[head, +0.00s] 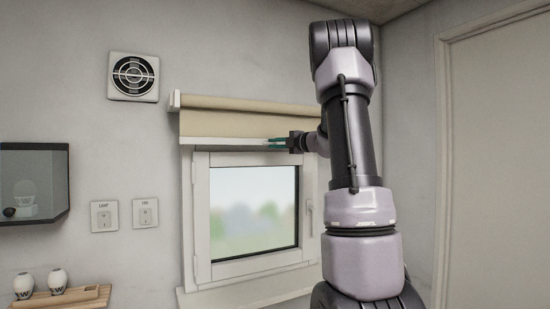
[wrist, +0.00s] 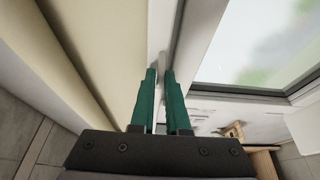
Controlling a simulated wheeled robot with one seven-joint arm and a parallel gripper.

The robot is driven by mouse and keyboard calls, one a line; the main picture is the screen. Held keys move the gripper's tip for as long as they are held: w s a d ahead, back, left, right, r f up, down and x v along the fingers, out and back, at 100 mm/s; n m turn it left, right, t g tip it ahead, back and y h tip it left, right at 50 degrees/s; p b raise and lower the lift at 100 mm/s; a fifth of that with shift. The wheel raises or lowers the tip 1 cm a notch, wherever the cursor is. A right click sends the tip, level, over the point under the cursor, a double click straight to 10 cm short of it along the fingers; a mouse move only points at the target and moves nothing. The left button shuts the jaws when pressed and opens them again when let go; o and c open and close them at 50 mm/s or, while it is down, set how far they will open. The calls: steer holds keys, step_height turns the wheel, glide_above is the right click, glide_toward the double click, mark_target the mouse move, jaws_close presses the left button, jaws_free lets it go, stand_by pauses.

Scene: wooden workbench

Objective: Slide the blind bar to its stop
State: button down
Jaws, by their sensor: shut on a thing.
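The blind is a beige roller blind (head: 245,122) above the window in the head view, with a white bar (head: 215,141) along its lower edge. My gripper (head: 274,143) is at the right part of this bar, reaching in from the right. In the wrist view the two green fingers of my gripper (wrist: 160,95) are close together, shut on the white bar (wrist: 164,45) between their tips. The beige cloth (wrist: 90,60) lies to the left of the fingers there. The right end of the bar is hidden behind my arm in the head view.
The white window frame (head: 203,220) and its handle (head: 309,215) are just below the bar. A vent (head: 134,77) and two switches (head: 104,216) are on the wall to the left. A dark cabinet (head: 35,182) and a wooden shelf (head: 62,298) are farther left. A door (head: 500,170) is at the right.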

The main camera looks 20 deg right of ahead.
steer(key=shift+r, duration=0.35)
steer(key=c, duration=0.9)
jaws_free()
steer(key=shift+s+d, duration=0.1)
steer(key=v, duration=1)
steer(key=shift+s, duration=0.25)
steer(key=shift+d, duration=0.1)
